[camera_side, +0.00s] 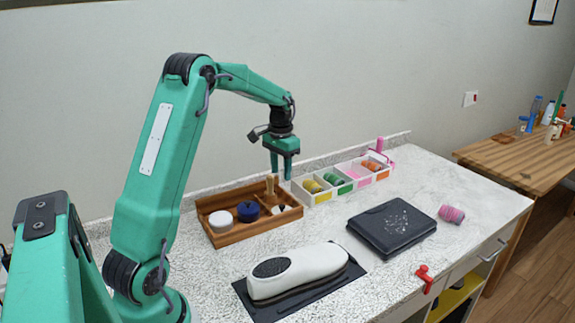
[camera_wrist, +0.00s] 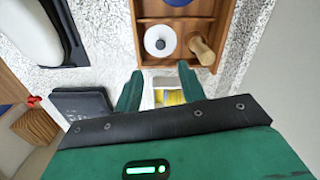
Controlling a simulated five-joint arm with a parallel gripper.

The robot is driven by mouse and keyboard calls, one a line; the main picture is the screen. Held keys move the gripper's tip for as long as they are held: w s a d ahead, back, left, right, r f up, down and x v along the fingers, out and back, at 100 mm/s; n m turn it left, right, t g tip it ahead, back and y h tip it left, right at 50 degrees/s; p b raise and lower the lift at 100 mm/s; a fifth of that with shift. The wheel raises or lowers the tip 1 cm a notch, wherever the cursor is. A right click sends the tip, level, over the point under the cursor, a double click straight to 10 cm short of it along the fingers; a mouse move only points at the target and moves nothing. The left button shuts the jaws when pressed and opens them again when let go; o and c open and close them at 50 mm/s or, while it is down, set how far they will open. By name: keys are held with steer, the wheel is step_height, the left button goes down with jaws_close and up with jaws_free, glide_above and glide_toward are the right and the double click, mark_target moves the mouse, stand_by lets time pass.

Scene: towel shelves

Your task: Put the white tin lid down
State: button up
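My gripper (camera_side: 281,170) hangs above the gap between the wooden tray and the white divided box. Its two fingers (camera_wrist: 160,88) are apart, with nothing held between them. A white round piece with a dark centre, which looks like the tin lid (camera_wrist: 160,40), lies in the wooden tray's (camera_wrist: 147,12) near compartment in the wrist view. A wooden turned piece (camera_wrist: 201,48) is beside it. In the side view the tray's (camera_side: 240,236) other part holds a white round piece (camera_side: 220,220) and a blue round one (camera_side: 248,211). I cannot tell whether that white piece is a tin.
The white divided box (camera_side: 322,197) holds several coloured rolls. A white-and-black device (camera_side: 298,272) on a dark mat and a black case (camera_side: 392,228) stand in front. A pink roll (camera_side: 451,214) lies at the right. The counter's right end is mostly clear.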

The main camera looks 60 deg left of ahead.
steer(key=s+d+r+m+t, duration=0.1)
steer(key=s+d+r, duration=0.3)
steer(key=d+r, duration=0.3)
steer(key=s+d+r+t, duration=0.1)
steer(key=s+d+r, duration=0.25)
steer(key=d, duration=0.55)
steer(key=s+d+m+t, duration=0.1)
steer(key=s+d+t, duration=0.2)
steer(key=s+d, duration=0.7)
steer(key=s, duration=0.3)
steer(key=shift+s+d+t, duration=0.2)
steer(key=shift+s+t, duration=0.05)
steer(key=shift+t, duration=0.05)
